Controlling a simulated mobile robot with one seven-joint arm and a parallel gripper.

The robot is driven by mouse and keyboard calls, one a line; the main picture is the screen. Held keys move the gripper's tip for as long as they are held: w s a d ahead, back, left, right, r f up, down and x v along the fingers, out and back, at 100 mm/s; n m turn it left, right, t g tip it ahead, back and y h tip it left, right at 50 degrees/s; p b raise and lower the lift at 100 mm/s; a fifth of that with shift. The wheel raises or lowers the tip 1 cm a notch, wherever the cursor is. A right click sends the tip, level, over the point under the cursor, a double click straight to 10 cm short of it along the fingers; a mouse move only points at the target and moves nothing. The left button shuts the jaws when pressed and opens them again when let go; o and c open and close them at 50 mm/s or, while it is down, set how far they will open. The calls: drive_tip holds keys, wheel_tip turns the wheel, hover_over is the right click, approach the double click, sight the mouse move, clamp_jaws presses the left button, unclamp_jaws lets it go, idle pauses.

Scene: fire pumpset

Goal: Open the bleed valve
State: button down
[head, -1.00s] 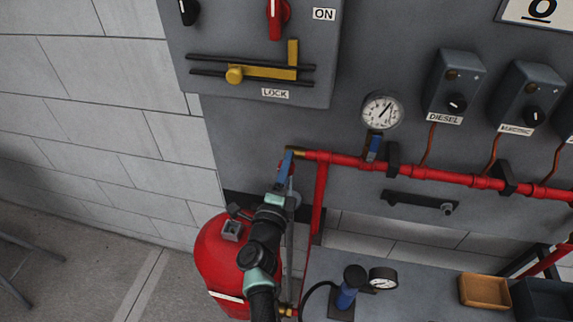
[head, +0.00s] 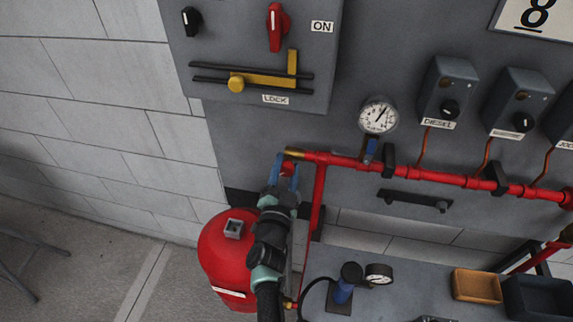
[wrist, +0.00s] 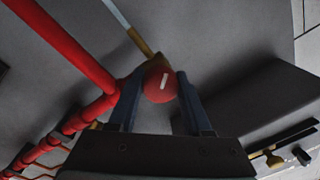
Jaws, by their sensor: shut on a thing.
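The red round knob of the bleed valve (wrist: 160,86), with a white mark on its face, sits between my two blue fingers in the wrist view. It is by the brass end (head: 294,153) of the red pipe (head: 345,161). My gripper (head: 284,168) is at the pipe's left end in the head view, and its fingers show in the wrist view (wrist: 159,84). It is shut on the knob, one finger on each side. In the head view my fingers and wrist hide most of the knob.
A red tank (head: 226,250) stands below, left of my arm. A grey lock panel (head: 312,80) is above. A pressure gauge (head: 379,115) and a blue-handled valve (head: 370,150) are to the right along the pipe. A bench with a small gauge (head: 379,274) is lower right.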

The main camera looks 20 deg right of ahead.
drive_tip(key=n+p, duration=0.1)
drive_tip(key=n, duration=0.4)
drive_tip(key=shift+p, duration=0.3)
idle(0.4)
drive_tip(key=shift+c, duration=1.8)
unclamp_jaws()
drive_tip(key=p+v, duration=0.5)
drive_tip(key=v, duration=0.8)
drive_tip(key=shift+r, duration=0.2)
drive_tip(key=shift+d, duration=0.1)
